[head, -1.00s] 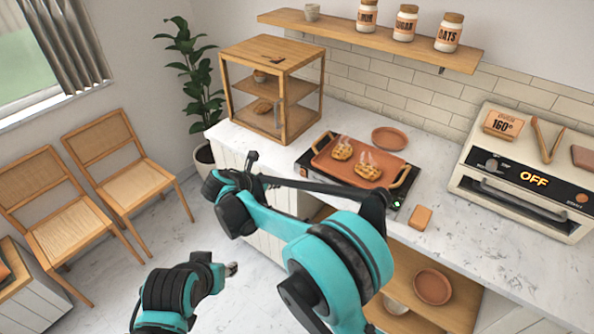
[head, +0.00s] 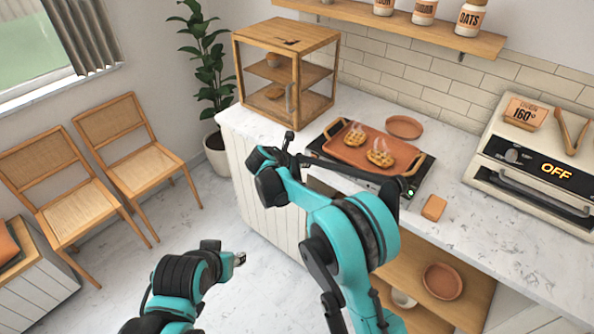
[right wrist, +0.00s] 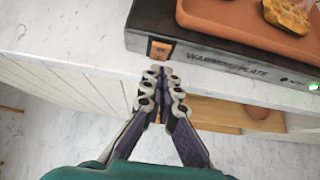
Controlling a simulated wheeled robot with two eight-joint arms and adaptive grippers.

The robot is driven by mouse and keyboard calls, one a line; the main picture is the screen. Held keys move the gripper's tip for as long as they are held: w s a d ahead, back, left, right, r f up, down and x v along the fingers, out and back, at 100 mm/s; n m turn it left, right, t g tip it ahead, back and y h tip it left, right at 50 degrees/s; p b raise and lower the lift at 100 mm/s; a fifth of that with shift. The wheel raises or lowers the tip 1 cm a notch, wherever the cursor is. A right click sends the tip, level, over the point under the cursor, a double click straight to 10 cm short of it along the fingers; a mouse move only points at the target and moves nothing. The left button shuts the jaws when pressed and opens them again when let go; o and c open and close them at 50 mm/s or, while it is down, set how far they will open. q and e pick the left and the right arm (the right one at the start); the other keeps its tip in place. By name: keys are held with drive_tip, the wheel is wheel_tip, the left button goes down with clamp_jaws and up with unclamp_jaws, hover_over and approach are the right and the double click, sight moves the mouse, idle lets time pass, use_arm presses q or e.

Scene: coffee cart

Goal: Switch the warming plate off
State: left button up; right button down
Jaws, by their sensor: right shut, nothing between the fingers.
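The warming plate (head: 417,195) is a dark flat unit on the counter, with a green light at its front right. Its front reads "WARMINGPLATE" in the right wrist view (right wrist: 215,62). An orange switch (right wrist: 160,48) sits at the left end of that front. My right gripper (right wrist: 163,78) is shut and empty, its fingertips just below the switch in the picture; I cannot tell whether they touch. In the head view my right arm hides part of the plate's front. My left gripper (head: 239,258) is low over the floor, too small to read.
A terracotta tray (head: 343,158) with two steaming waffles sits on the plate. A wooden cabinet (head: 288,38) stands left of it, a small orange block (head: 434,207) right of it. An oven (head: 483,172) showing OFF is farther right.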

sight(314, 157)
drive_tip(key=shift+w+d+r, duration=0.1)
drive_tip(key=shift+w+d, duration=0.45)
drive_tip(key=shift+w, duration=0.15)
drive_tip(key=shift+w+r, duration=0.1)
drive_tip(key=shift+w+d+r+p, duration=0.3)
drive_tip(key=shift+w+d, duration=0.05)
drive_tip(key=shift+s+a+f, duration=0.1)
drive_tip(key=shift+f, duration=0.1)
drive_tip(key=shift+r, duration=0.15)
drive_tip(key=shift+r+p, duration=0.3)
drive_tip(key=shift+r, duration=0.35)
